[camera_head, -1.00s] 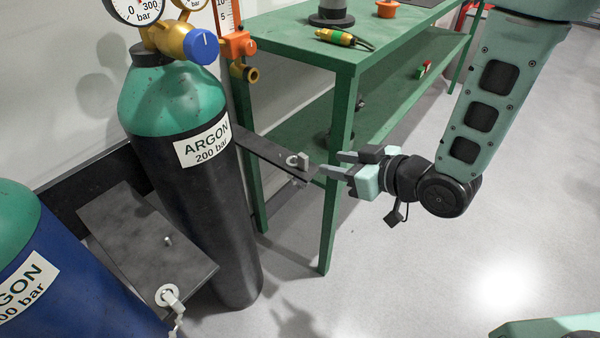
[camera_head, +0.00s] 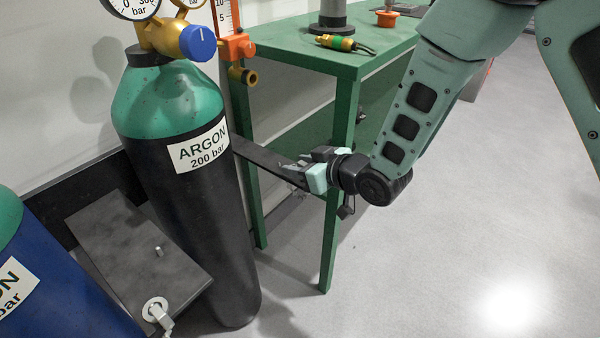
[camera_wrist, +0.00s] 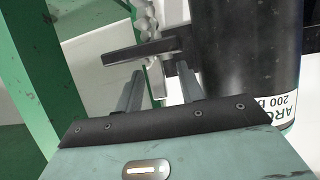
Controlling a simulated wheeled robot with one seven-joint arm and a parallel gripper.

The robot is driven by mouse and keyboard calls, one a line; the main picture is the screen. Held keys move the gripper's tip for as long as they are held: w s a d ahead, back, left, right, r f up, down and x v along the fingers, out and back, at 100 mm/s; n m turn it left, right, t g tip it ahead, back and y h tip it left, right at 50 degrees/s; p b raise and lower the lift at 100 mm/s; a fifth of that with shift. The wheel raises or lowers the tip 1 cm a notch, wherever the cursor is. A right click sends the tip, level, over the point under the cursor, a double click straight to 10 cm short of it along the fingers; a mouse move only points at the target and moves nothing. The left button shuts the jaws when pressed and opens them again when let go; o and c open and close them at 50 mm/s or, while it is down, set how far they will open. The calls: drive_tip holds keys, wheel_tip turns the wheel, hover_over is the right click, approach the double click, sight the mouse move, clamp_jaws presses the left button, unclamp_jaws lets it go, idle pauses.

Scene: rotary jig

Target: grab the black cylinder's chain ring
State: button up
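The black cylinder (camera_head: 205,235) with a green shoulder and an ARGON label stands upright in the head view; its lower side also shows in the wrist view (camera_wrist: 245,50). A dark flat bracket (camera_head: 260,155) reaches right from behind it to my gripper (camera_head: 297,167). A pale chain (camera_wrist: 146,22) shows at the top of the wrist view, above a dark bar (camera_wrist: 140,51). In the wrist view my gripper (camera_wrist: 160,78) has its two fingers apart, just below this bar. The ring is hidden behind my gripper in the head view, and I cannot make it out between the fingers.
A green workbench (camera_head: 345,62) stands close behind my gripper, its front leg (camera_head: 332,225) very near. A blue cylinder (camera_head: 60,280) and a grey plate (camera_head: 135,250) with a white ring (camera_head: 155,309) are at lower left. Floor on the right is clear.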

drive_tip(key=shift+w+a+f, duration=0.15)
drive_tip(key=shift+w+a, duration=0.1)
drive_tip(key=shift+a, duration=0.05)
drive_tip(key=shift+c, duration=0.4)
clamp_jaws()
